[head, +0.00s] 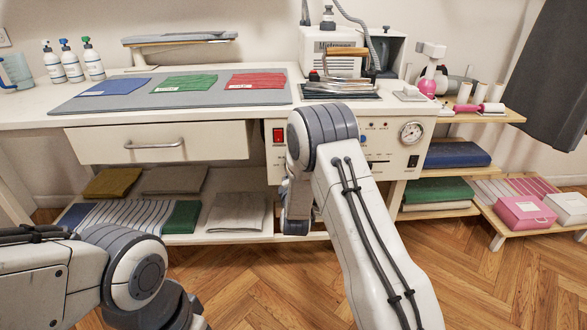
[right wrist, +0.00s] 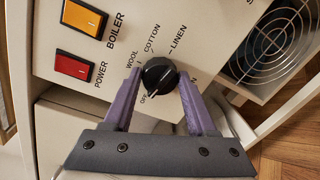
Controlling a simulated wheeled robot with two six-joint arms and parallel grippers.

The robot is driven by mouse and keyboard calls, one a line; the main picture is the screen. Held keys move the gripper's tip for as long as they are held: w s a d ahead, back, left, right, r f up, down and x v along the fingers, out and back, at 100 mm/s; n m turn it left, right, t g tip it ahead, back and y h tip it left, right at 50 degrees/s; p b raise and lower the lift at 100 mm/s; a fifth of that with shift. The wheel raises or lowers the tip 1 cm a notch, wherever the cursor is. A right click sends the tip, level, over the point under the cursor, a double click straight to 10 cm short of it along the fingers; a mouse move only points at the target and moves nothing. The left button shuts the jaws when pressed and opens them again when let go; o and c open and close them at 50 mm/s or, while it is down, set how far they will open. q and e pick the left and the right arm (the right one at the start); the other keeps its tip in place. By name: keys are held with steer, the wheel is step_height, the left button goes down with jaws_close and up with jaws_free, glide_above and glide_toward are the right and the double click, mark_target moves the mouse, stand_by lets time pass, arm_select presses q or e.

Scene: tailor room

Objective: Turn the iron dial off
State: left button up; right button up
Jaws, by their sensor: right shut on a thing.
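The black iron dial (right wrist: 160,72) sits on the white panel in the right wrist view, ringed by the labels OFF, WOOL, COTTON and LINEN. A light mark on its rim appears to face the OFF lettering at lower left. My right gripper (right wrist: 159,79) is shut on the dial, one purple finger on each side. In the head view the dial is hidden behind my right arm. The iron (head: 345,82) rests on a dark pad on top of the station. My left arm shows at lower left, but its gripper is out of view.
A round vent grille (right wrist: 275,45) is at right. A drawer (head: 158,143) and a shelf of folded cloths (head: 236,212) are left of the station.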

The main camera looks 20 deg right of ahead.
steer(key=shift+a+n+p, duration=0.1)
steer(key=shift+n+p, duration=0.3)
steer(key=shift+n, duration=0.7)
steer(key=o, duration=1.4)
steer(key=shift+c, duration=0.2)
steer(key=p+v, duration=0.1)
steer(key=v, duration=0.9)
steer(key=shift+s, duration=0.2)
steer(key=shift+a, duration=0.2)
